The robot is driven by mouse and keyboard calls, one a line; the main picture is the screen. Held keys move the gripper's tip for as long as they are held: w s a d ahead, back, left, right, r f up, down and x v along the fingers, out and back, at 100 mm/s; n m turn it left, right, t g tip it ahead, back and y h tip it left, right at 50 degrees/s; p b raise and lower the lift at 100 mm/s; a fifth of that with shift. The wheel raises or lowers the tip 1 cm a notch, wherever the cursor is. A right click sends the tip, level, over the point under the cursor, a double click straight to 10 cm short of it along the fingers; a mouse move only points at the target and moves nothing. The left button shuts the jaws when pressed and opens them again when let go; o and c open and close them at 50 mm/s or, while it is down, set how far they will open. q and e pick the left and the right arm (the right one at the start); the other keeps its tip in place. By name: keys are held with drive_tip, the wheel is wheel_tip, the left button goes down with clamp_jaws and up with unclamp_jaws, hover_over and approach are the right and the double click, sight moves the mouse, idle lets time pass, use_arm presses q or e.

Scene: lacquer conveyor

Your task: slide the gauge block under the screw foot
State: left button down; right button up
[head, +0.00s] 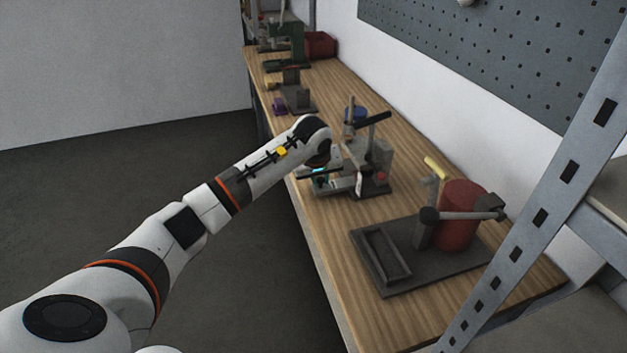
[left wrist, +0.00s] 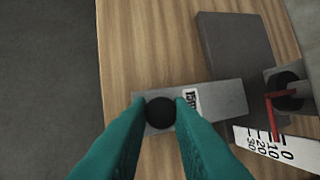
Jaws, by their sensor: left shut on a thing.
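The gauge block appears to be the grey bar (left wrist: 225,98) with a small printed label and a round black knob (left wrist: 160,111). My left gripper (left wrist: 160,102) has its teal fingers shut on the knob, one on each side. In the head view my left gripper (head: 319,178) is low at the front side of a grey fixture (head: 378,155). The bar's right end overlaps the fixture's dark base plate (left wrist: 232,42) in the wrist view. Beside that end are a grey part with a dark round piece (left wrist: 288,88), a red pointer and a white scale (left wrist: 275,145). I cannot clearly make out the screw foot.
The wooden bench (head: 330,225) has bare room along its front edge. A dark plate (head: 402,275) with a red cylinder (head: 458,212) and a lever stands nearer. Other fixtures (head: 292,92) stand farther back. A metal shelf post (head: 545,205) rises at the right.

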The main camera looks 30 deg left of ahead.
use_arm(q)
drive_tip(key=shift+w+d+b, duration=0.65)
drive_tip(key=shift+w+d, duration=0.85)
drive_tip(key=shift+w, duration=0.3)
drive_tip(key=shift+r, duration=0.1)
drive_tip(key=c, duration=1.3)
unclamp_jaws()
drive_tip(key=shift+d, duration=0.1)
drive_tip(key=shift+o, duration=0.3)
drive_tip(key=shift+s, duration=0.1)
drive_tip(key=b+v, duration=0.2)
drive_tip(key=v, duration=1)
